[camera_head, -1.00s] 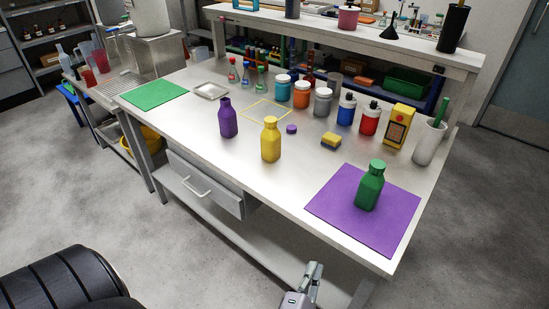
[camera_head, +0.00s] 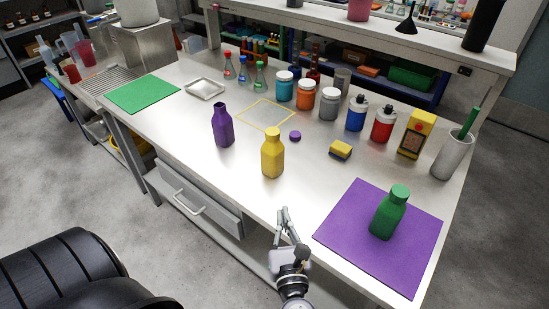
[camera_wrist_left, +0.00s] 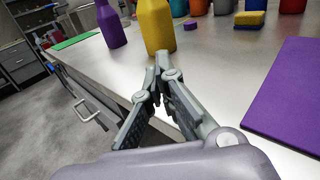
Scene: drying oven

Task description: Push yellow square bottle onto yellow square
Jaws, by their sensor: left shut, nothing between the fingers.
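The yellow square bottle (camera_head: 272,154) stands upright on the metal bench near its front edge. The yellow square (camera_head: 265,115) is a thin outline on the bench top, behind the bottle; its inside is empty. My left gripper (camera_head: 283,215) is shut and empty at the front edge, in front of the yellow bottle and apart from it. In the left wrist view the gripper fingertips (camera_wrist_left: 163,60) appear just below the yellow bottle (camera_wrist_left: 156,25), whose top is cut off. My right gripper is not in view.
A purple bottle (camera_head: 222,125) stands left of the yellow one. A purple cap (camera_head: 295,136) and a sponge (camera_head: 341,149) lie to its right. A green bottle (camera_head: 388,212) stands on a purple mat (camera_head: 340,230). Several jars line the back. A drawer handle (camera_head: 190,205) sticks out below.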

